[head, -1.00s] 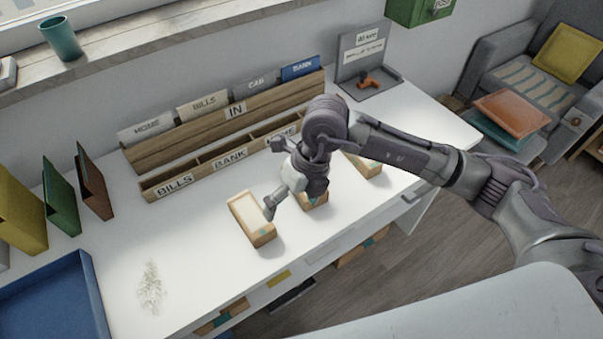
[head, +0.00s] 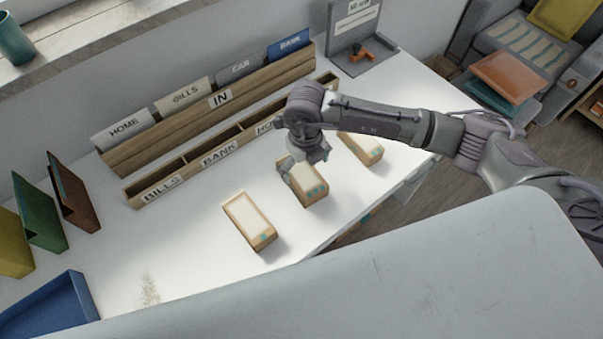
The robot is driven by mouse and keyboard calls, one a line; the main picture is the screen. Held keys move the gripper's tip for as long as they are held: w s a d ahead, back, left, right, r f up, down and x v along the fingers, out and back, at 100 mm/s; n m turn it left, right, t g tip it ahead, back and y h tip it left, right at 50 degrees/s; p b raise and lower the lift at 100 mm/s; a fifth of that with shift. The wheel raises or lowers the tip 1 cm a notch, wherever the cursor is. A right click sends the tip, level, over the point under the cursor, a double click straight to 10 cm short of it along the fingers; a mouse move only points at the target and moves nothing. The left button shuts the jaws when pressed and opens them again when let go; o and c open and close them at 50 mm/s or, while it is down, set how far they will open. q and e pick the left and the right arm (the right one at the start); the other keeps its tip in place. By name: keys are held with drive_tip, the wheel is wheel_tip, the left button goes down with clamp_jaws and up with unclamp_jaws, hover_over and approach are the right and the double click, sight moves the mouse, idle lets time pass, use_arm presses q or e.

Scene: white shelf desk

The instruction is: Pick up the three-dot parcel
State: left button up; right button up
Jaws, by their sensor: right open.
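Three tan parcels lie in a row on the white desk. The middle parcel (head: 312,191) has a teal row of marks on its near end that looks like three dots. The left parcel (head: 250,223) shows one small teal mark. The right parcel (head: 361,149) has teal marks too small to count. My right gripper (head: 291,171) is open at the far left end of the middle parcel, its fingers pointing down. It partly hides that end, and I cannot tell whether it touches. My left gripper is out of view.
A wooden sorter (head: 160,185) with labelled slots stands behind the parcels. A blue tray (head: 50,312) and upright folders (head: 73,193) are at the left. A grey stand (head: 362,50) is at the back right. A pale surface covers the foreground.

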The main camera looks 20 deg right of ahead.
sight(302, 172)
drive_tip(key=shift+a+f+p, duration=0.2)
drive_tip(key=shift+f+p, duration=0.25)
drive_tip(key=shift+f, duration=0.3)
drive_tip(key=f, duration=0.2)
drive_tip(key=shift+w+a+f+p, duration=0.1)
drive_tip(key=shift+w+f+p, duration=0.2)
drive_tip(key=shift+p, duration=0.05)
drive_tip(key=shift+f, duration=0.55)
drive_tip(key=c, duration=0.7)
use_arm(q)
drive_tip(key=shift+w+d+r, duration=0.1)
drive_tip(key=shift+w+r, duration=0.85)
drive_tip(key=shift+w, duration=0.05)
use_arm(e)
drive_tip(key=c, duration=0.6)
